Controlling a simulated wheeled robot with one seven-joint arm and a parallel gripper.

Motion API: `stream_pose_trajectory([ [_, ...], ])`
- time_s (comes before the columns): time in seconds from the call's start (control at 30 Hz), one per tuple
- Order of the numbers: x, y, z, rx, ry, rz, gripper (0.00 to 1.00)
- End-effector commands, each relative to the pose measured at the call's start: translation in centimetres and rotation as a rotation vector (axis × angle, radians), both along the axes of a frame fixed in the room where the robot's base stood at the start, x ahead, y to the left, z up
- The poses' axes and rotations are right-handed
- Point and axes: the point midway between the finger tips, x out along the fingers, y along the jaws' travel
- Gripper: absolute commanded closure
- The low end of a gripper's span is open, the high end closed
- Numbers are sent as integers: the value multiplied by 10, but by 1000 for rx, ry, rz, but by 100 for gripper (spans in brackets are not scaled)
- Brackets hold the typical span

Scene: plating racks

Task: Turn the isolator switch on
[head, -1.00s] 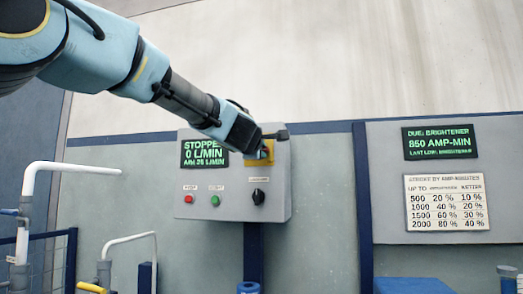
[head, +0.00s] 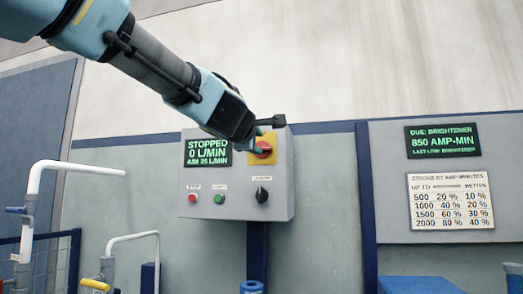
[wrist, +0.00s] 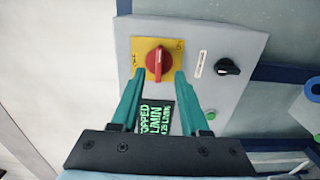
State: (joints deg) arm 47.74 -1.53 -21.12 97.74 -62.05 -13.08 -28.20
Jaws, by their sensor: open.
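The isolator switch is a red rotary handle (head: 263,148) on a yellow plate (head: 269,138), at the top right of a grey control box (head: 283,205). In the wrist view the red handle (wrist: 159,62) lies just beyond and between my fingertips, with the yellow plate (wrist: 142,48) behind it. My gripper (wrist: 153,77) is open, with its two teal fingers on either side of the handle's lower end. I cannot tell whether they touch it. In the head view my gripper (head: 257,146) partly hides the switch from the left. The plate's lettering is too small to read.
The box also has a green display (head: 206,150) reading STOPPED, 0 L/MIN, a red button (head: 193,198), a green button (head: 219,199) and a black knob (head: 262,195). A second panel (head: 390,215) stands right. White pipes (head: 36,190) are at lower left.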

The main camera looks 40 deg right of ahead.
Motion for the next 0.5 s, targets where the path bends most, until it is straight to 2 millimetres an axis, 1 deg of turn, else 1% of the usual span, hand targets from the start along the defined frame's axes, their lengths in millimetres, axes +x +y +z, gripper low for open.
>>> stream_pose_trajectory([
  [0.03,-4,7,0,0,-1,1,55],
  [0.2,-11,18,0,0,1,0,55],
  [0.5,-12,20,0,0,1,0,55],
])
